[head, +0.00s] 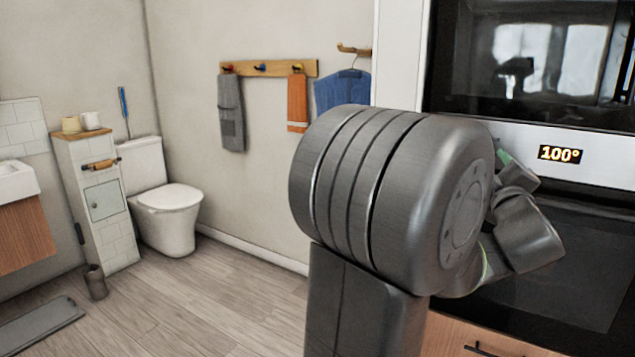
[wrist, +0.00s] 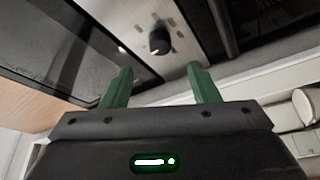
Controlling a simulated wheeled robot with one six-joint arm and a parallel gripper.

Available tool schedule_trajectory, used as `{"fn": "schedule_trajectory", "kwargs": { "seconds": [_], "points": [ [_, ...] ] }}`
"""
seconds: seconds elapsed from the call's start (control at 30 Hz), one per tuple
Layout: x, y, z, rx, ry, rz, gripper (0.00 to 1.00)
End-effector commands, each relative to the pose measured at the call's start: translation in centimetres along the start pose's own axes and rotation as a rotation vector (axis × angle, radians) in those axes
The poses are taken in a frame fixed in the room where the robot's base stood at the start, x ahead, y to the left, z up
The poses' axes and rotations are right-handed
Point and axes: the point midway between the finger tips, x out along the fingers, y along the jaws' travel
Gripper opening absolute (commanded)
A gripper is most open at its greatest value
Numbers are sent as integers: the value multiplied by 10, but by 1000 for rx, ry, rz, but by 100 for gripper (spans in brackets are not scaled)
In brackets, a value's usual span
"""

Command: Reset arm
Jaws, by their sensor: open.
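My gripper (wrist: 160,82) shows in the wrist view with its two green fingers apart and nothing between them. Past the fingers is the oven's metal front panel with a dark round knob (wrist: 159,41); I cannot tell the distance to it. In the head view my arm fills the middle right, in front of the oven (head: 560,260). The fingers are mostly hidden behind my arm links there, so the fingertips cannot be made out.
The oven's display (head: 560,154) reads 100°. A drawer handle (head: 485,350) sits below the oven. A toilet (head: 168,210) and a narrow cabinet (head: 100,200) stand at the left. Towels hang from a wooden rack (head: 268,68). The wooden floor (head: 200,300) between is clear.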

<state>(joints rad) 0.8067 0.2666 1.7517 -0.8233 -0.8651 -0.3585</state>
Motion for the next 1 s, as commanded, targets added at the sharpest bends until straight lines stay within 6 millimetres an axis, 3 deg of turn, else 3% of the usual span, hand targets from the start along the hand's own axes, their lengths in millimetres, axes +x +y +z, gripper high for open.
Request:
{"fn": "schedule_trajectory", "kwargs": {
  "seconds": [0.2, 0.9, 1.0],
  "points": [
    [-45, 0, 0, 1, -4, 1, 55],
    [100, -1, 0, 2, 2, 0, 55],
    [96, -3, -1, 96, 1, 38, 55]
  ]
}}
